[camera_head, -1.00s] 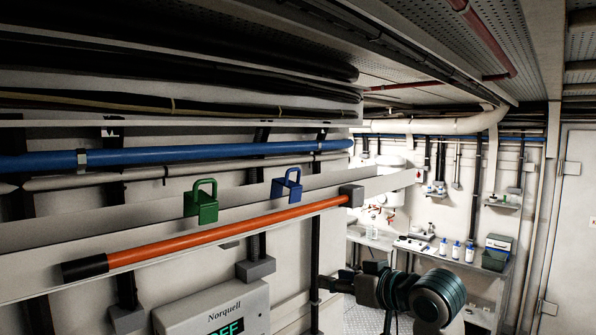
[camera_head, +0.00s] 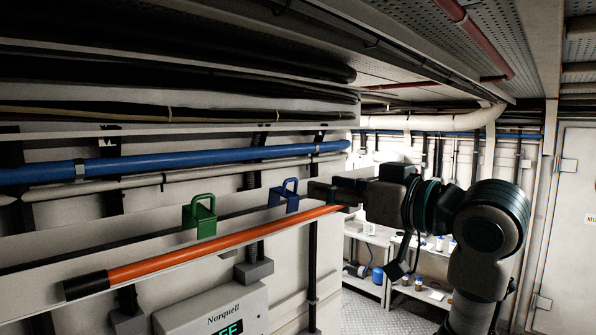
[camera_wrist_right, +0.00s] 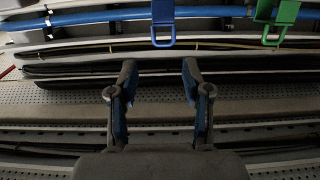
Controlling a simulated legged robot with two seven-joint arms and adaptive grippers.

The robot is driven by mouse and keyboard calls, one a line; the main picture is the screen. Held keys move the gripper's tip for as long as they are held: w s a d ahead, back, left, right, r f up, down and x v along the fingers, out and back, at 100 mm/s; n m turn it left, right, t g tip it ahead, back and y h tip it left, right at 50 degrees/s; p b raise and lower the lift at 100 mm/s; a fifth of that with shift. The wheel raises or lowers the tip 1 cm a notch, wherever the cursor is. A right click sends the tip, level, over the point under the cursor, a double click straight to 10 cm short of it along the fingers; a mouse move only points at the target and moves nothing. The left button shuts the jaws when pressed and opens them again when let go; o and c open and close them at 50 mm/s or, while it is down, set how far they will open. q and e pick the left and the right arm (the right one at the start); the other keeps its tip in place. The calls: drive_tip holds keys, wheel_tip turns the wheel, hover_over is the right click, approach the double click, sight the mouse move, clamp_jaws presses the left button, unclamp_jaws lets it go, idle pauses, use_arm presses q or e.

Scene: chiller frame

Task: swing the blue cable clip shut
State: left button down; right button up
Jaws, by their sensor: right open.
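The blue cable clip (camera_head: 284,197) sits on the pale rail, its hoop standing up above its block. My right gripper (camera_head: 318,192) is just to the right of the blue clip in the head view, with a small gap between them. In the right wrist view the blue clip (camera_wrist_right: 162,24) shows at the top, beyond the fingertips and roughly in line with the gap between them. The two fingers of the right gripper (camera_wrist_right: 158,70) are spread apart and nothing is between them. My left gripper is not in view.
A green clip (camera_head: 199,216) stands on the same rail, left of the blue one. An orange bar (camera_head: 220,245) runs along the rail's front, below both clips. A blue pipe (camera_head: 200,159) runs behind and above. A Norquell box (camera_head: 222,310) is below.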

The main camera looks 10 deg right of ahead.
sight(296, 182)
drive_tip(key=p+x, duration=0.2)
drive_tip(key=x, duration=0.4)
drive_tip(key=shift+w+a+r, duration=0.1)
drive_tip(key=shift+w+a, duration=0.05)
drive_tip(key=shift+a, duration=0.1)
drive_tip(key=shift+w+a, duration=0.45)
drive_tip(key=shift+w, duration=0.05)
drive_tip(key=shift+s+d, duration=0.1)
clamp_jaws()
